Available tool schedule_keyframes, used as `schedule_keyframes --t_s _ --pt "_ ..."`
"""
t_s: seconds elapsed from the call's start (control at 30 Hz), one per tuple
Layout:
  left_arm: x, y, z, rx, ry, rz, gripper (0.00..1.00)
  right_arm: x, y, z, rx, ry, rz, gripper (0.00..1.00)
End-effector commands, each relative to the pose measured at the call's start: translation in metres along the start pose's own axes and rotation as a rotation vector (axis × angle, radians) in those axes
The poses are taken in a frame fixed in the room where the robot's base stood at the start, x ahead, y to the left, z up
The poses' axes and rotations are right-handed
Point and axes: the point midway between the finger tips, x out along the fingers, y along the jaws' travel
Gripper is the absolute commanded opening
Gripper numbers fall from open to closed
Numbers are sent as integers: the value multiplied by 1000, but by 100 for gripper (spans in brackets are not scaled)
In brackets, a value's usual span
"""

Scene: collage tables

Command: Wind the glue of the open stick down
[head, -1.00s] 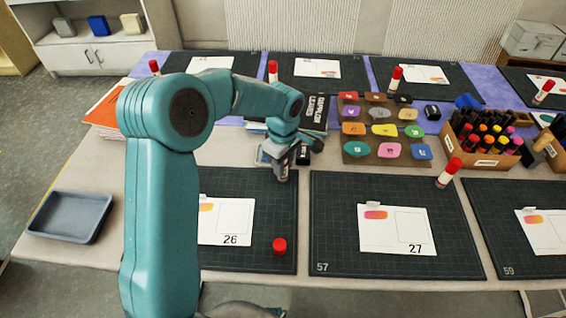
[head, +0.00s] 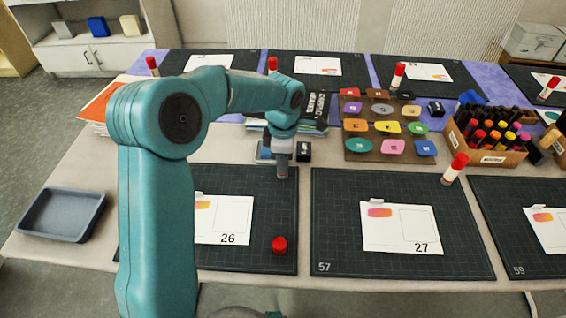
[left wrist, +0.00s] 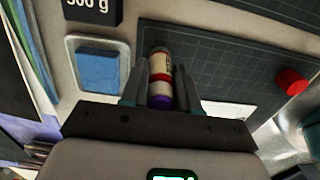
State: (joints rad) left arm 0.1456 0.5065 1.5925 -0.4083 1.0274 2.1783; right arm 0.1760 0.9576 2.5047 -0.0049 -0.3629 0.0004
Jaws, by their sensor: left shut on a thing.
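My left gripper (head: 282,170) points down at the top right corner of the mat with card 26. It is shut on the open glue stick (left wrist: 161,68), whose pale body and red band show between the fingers in the left wrist view. The end near my palm is purple, and the far end is at the dark mat. In the head view the gripper hides most of the stick. The stick's red cap (head: 279,246) lies apart on the same mat, and it also shows in the left wrist view (left wrist: 291,82). My right gripper is out of view.
A dish with a blue block (left wrist: 98,68) and a dark weight (head: 304,151) stand close to the gripper. A grey tray (head: 62,214) is at the left. Capped glue sticks (head: 455,167) stand on other mats.

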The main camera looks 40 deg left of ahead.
Motion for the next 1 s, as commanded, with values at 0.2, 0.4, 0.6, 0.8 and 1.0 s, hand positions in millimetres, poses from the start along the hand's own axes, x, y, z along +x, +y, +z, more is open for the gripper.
schedule_keyframes --t_s 0.2,0.4,0.6,0.8,1.0 --pt "3 0 0 -226 0 -2 5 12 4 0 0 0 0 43" --pt "2 0 0 -387 0 -2 5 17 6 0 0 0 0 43" --pt "3 0 0 -625 0 -2 5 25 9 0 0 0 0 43" --pt "1 0 0 -657 1 -2 5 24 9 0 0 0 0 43" --pt "1 0 0 -655 1 -2 5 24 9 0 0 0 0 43"
